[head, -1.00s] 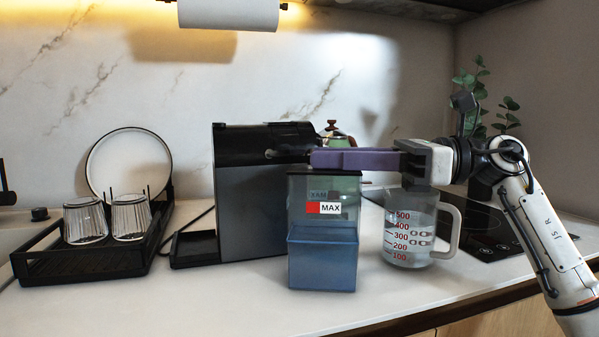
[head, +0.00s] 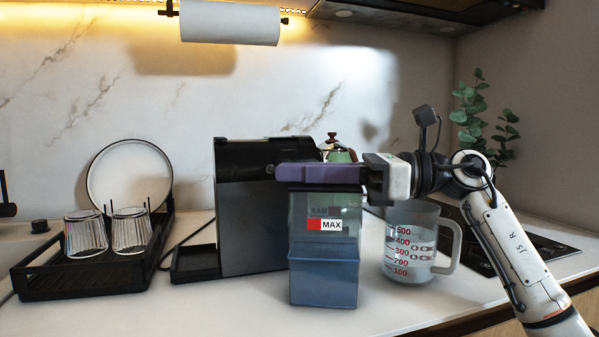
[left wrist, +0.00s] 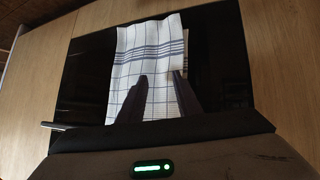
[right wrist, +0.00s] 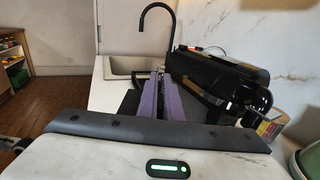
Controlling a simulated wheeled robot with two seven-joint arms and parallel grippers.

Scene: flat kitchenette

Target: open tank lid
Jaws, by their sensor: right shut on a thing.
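The clear tank (head: 323,280) stands on the counter in front of the coffee machine (head: 250,230). It has a red and white MAX label and bluish water in its lower part. My right gripper (head: 280,172) lies level across the tank's top, its purple fingers pointing left and hiding most of the lid. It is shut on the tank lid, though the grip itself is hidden. The right wrist view shows the fingers (right wrist: 164,80) close together. My left gripper (left wrist: 162,77) is open and empty in the left wrist view, before a checked towel (left wrist: 150,50).
A measuring jug (head: 408,268) stands close right of the tank, below my right wrist. A dish rack (head: 80,280) with glasses and a plate is at the left. A dark cooktop (head: 485,240) is behind the jug. The front counter is clear.

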